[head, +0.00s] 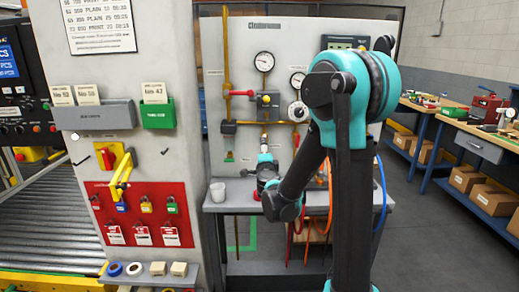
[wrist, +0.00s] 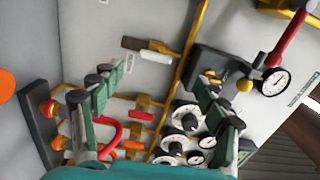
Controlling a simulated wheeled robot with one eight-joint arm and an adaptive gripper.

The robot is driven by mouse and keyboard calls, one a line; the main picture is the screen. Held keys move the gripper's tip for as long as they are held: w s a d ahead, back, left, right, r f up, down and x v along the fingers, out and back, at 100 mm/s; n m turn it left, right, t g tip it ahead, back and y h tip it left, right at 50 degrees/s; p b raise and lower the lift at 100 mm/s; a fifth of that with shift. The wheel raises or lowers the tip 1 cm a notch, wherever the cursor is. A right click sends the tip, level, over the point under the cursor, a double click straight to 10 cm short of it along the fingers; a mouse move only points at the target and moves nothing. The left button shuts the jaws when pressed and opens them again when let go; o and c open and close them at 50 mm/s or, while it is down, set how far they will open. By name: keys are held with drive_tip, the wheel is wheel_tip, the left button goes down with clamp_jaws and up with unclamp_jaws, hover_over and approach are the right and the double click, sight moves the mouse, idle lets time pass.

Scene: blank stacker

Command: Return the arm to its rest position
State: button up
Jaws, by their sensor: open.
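My arm (head: 345,130) rises on the right of the head view and bends down toward the bench in front of the gauge panel (head: 235,60). My gripper (wrist: 163,95) is open and empty in the wrist view, its two green-padded fingers spread wide apart. Between and beyond the fingers are the panel's pipes and white dials (wrist: 185,118); I cannot tell how near they are. In the head view the gripper's fingers are small and largely hidden by the arm's end.
A red lockout board (head: 140,214) and a green card holder (head: 158,114) are on the grey post. A roller conveyor (head: 40,215) runs at left. Floor is clear before the blue workbenches (head: 460,150).

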drive_tip(key=s+a+f+n+g+y, duration=0.1)
drive_tip(key=s+f+n+g+y, duration=0.15)
drive_tip(key=s+n, duration=0.4)
drive_tip(key=s+a+f+n+g+y, duration=0.1)
drive_tip(key=s+a+n+g+y, duration=0.1)
drive_tip(key=s+n+y, duration=0.35)
drive_tip(key=s+d+f+n+g+h, duration=0.2)
drive_tip(key=s+d+f, duration=0.5)
drive_tip(key=s, duration=0.5)
drive_tip(key=s+d+f+n+g+h, duration=0.3)
drive_tip(key=s+d+f+g+h, duration=0.2)
drive_tip(key=s+f, duration=0.5)
drive_tip(key=s+d+g, duration=0.1)
drive_tip(key=d+g, duration=0.1)
drive_tip(key=d, duration=0.1)
drive_tip(key=shift+s+d+n+h, duration=0.15)
drive_tip(key=shift+s+n+h, duration=0.15)
drive_tip(key=shift+s, duration=0.05)
